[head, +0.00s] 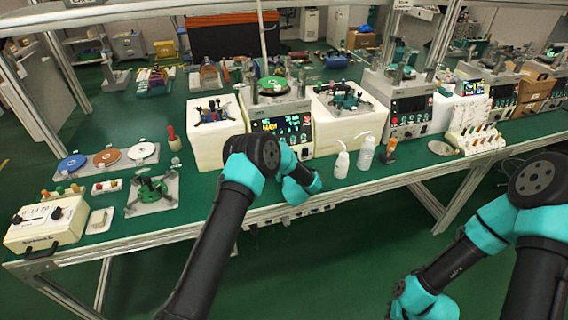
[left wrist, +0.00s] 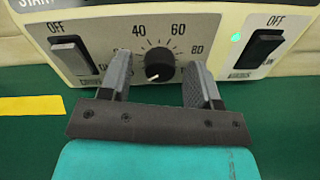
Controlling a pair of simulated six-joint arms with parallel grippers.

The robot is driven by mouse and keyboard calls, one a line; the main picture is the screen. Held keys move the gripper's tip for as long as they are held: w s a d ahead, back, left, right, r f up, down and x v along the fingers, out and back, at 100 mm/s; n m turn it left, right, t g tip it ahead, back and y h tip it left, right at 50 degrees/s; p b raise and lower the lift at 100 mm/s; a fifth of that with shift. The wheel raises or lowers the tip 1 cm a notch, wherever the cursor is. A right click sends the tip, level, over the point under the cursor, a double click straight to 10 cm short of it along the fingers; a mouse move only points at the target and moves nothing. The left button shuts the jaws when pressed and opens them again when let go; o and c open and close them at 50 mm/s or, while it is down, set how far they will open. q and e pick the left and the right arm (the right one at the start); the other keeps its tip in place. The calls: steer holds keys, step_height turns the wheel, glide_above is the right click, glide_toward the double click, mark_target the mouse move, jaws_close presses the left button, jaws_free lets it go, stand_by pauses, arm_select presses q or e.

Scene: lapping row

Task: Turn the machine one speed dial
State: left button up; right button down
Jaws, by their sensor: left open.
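The speed dial (left wrist: 159,65) is a round black knob with a white pointer line, on a cream panel marked 40, 60 and 80. My left gripper (left wrist: 158,59) is open, with one finger on each side of the dial and a gap showing on both sides. Contact is not visible. In the head view my left arm reaches the front of a lapping machine (head: 280,112) with a lit display, hiding its lower panel and the left fingers. The right arm is at the lower right; its gripper fingers do not show.
White bottles (head: 342,163) stand right of the left arm. A control box (head: 45,222) and colored discs (head: 106,157) are at left.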

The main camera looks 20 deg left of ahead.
arm_select(q)
steer(key=shift+c, duration=0.2)
steer(key=c, duration=0.9)
steer(key=shift+m, duration=0.3)
steer(key=m, duration=0.9)
steer(key=shift+d+g, duration=0.1)
steer(key=shift+g, duration=0.2)
steer(key=m, duration=0.4)
steer(key=shift+m, duration=0.3)
steer(key=m, duration=0.4)
steer(key=shift+m, duration=0.4)
